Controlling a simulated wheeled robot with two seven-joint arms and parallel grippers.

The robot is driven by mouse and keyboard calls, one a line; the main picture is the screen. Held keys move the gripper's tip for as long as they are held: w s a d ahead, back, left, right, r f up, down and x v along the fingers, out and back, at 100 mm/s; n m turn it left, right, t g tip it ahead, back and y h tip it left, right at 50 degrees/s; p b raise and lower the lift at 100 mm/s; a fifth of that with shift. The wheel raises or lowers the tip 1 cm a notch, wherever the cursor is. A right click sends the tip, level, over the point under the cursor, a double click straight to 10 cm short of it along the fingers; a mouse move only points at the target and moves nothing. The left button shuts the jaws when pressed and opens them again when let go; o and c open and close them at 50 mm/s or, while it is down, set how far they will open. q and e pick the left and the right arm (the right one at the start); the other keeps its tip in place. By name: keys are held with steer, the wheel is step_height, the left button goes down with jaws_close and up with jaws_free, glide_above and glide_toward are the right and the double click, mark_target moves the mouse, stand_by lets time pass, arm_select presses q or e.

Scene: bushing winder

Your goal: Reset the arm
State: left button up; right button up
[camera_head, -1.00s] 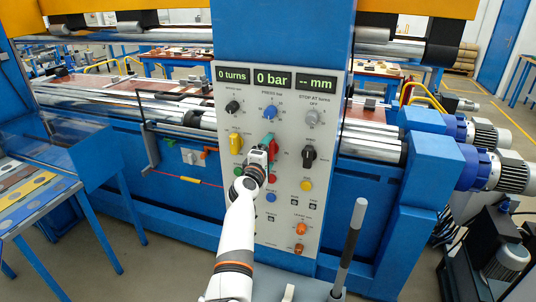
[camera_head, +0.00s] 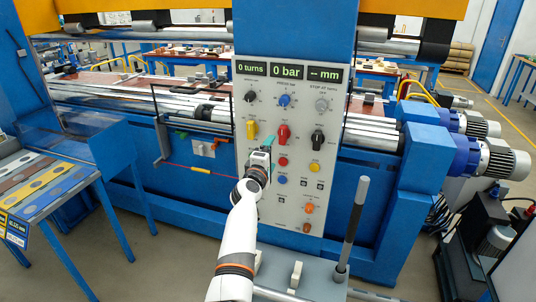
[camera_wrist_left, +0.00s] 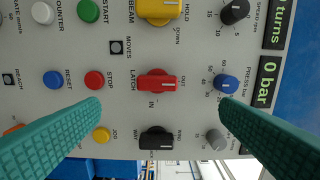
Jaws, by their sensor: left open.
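My left arm rises from the bottom of the head view, and my left gripper (camera_head: 268,140) is in front of the grey control panel (camera_head: 303,205). Its teal fingers are spread wide with nothing between them in the left wrist view (camera_wrist_left: 160,104). The red latch switch (camera_head: 283,133) shows just right of the fingers in the head view. In the left wrist view the red latch switch (camera_wrist_left: 155,83) lies beyond the open fingers, apart from them. A black switch (camera_wrist_left: 156,139) and a yellow button (camera_wrist_left: 101,134) also show there. My right gripper is not in view.
The panel's displays (camera_head: 286,72) read 0 turns, 0 bar and -- mm. A black-gripped lever (camera_head: 354,222) stands right of my arm. A blue table with colored strips (camera_head: 40,188) stands at left.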

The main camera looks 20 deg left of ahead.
arm_select(q)
steer(key=s+d+f+m+g+b, duration=0.1)
steer(key=s+f+m+g, duration=0.15)
steer(key=f, duration=0.95)
steer(key=s+d+f+m+g+b, duration=0.15)
steer(key=s+f, duration=0.25)
steer(key=f, duration=0.7)
steer(key=s+f+m+g, duration=0.25)
steer(key=s+f, duration=0.45)
steer(key=f, duration=0.4)
steer(key=s+f+m+g, duration=0.2)
steer(key=s+f+m, duration=0.1)
steer(key=s+f, duration=0.6)
steer(key=s+a+f+m+g+b, duration=0.25)
steer(key=s+f+m+g, duration=0.2)
steer(key=s+f, duration=1.3)
steer(key=s+a+f+m+g, duration=0.1)
steer(key=s+f+m+g, duration=0.1)
steer(key=s, duration=1.3)
steer(key=s+a+f+m+g+b, duration=0.1)
steer(key=s+f+m, duration=0.3)
steer(key=s, duration=1.1)
steer(key=shift+a+f+g+y+b, duration=0.3)
steer(key=shift+f+g, duration=0.2)
steer(key=shift+f, duration=0.25)
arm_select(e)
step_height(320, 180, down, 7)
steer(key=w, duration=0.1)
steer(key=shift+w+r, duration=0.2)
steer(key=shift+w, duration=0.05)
